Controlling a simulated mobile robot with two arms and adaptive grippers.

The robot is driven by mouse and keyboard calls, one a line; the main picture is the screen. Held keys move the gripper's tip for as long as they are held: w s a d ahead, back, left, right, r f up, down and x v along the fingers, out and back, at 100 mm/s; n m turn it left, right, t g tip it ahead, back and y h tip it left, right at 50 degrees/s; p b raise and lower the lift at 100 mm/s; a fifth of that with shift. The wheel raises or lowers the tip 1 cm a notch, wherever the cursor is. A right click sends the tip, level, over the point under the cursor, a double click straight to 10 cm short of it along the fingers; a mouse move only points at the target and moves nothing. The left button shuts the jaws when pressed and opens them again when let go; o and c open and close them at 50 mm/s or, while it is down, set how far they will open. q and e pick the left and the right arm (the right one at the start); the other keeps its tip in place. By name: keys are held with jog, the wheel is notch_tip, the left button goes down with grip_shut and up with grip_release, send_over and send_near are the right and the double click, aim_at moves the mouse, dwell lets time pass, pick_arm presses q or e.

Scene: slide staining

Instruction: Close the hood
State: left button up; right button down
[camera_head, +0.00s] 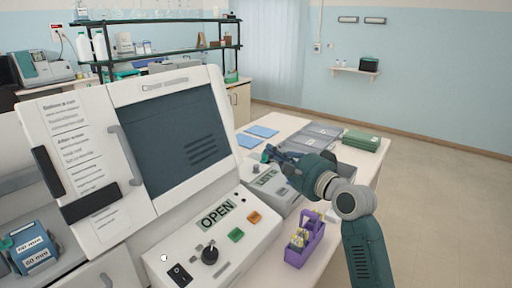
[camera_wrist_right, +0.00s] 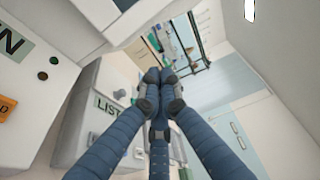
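The hood (camera_head: 212,85) is the large white lid of the staining machine, with a dark window (camera_head: 180,140) and a grey handle (camera_head: 125,155) on its left part. It stands raised and tilted above the control panel (camera_head: 165,258), whose display reads OPEN (camera_head: 215,215). My right gripper (camera_head: 268,154) is to the right of the hood, above a smaller device labelled LISTS. In the right wrist view its blue fingers (camera_wrist_right: 159,78) are drawn together at the tips, with nothing seen between them. It is apart from the hood in the head view. My left gripper is not in view.
The LISTS device (camera_head: 266,178) sits right of the panel. A purple rack (camera_head: 304,243) with yellow-topped items stands in front of it. Grey trays (camera_head: 318,134) and green boxes (camera_head: 361,140) lie farther back. A blue box (camera_head: 33,248) is at lower left. The floor at right is clear.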

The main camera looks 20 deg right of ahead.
pick_arm(q)
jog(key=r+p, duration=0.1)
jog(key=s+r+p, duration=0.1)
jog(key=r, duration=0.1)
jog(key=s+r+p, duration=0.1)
jog(key=p, duration=0.1)
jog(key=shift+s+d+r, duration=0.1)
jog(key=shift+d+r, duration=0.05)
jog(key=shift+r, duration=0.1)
pick_arm(e)
jog(key=w+a, duration=0.5)
jog(key=shift+w+r, duration=0.15)
jog(key=shift+w, duration=0.15)
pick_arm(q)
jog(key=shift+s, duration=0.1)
pick_arm(e)
jog(key=shift+a, duration=0.15)
